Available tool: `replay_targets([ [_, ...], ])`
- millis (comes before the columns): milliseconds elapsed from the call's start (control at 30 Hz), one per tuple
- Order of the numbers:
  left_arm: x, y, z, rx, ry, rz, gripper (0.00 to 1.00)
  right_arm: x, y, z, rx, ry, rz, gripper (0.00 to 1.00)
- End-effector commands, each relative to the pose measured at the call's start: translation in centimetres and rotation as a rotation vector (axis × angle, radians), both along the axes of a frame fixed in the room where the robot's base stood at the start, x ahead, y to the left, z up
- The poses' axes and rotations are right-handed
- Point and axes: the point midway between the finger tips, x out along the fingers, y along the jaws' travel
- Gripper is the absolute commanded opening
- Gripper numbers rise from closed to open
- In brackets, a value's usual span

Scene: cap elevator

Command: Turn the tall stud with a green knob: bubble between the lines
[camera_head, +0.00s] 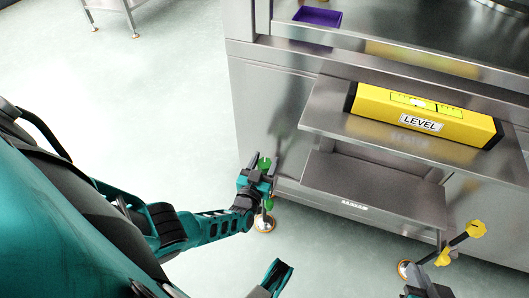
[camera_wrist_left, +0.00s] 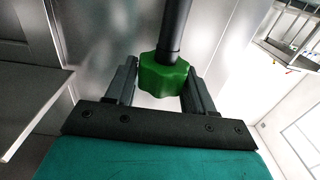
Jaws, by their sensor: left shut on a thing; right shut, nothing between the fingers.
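A yellow spirit level (camera_head: 462,129) marked LEVEL lies on a metal shelf (camera_head: 322,117) at the upper right. A bright bubble spot (camera_head: 421,103) shows in its vial; where it sits against the lines is too small to tell. My left gripper (camera_head: 264,168) is at the cabinet's near left corner. In the left wrist view its fingers are shut on the green knob (camera_wrist_left: 164,75), with a dark stud (camera_wrist_left: 175,28) running up from it. My right gripper (camera_head: 420,280) is low at the bottom right, partly cut off; it holds nothing visible.
A yellow knob (camera_head: 475,228) on a dark rod stands at the lower right, above an orange-rimmed foot (camera_head: 404,269). A purple tray (camera_head: 318,16) is on the cabinet's upper deck. Open pale floor (camera_head: 150,110) lies left of the cabinet.

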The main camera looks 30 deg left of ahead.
Motion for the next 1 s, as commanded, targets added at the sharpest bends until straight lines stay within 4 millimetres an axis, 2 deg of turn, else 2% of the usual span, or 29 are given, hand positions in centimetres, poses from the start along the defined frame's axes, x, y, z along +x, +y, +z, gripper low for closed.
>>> replay_targets([
  [400,0.09,0.01,0.14,0.0,-0.002,0.032,0.23,-0.03,-0.04,-0.11,-0.002,0.005,0.001,0.0],
  [433,0.09,0.01,0.14,0.0,-0.002,0.032,0.54,-0.03,-0.04,-0.11,-0.002,0.005,0.001,0.0],
  [633,0.05,0.01,0.09,0.001,-0.001,0.031,0.73,0.05,-0.03,-0.05,-0.002,0.004,0.001,0.0],
  [1000,-0.05,0.05,0.01,0.001,0.001,0.031,0.74,0.21,-0.01,0.08,-0.001,-0.001,0.001,0.0],
])
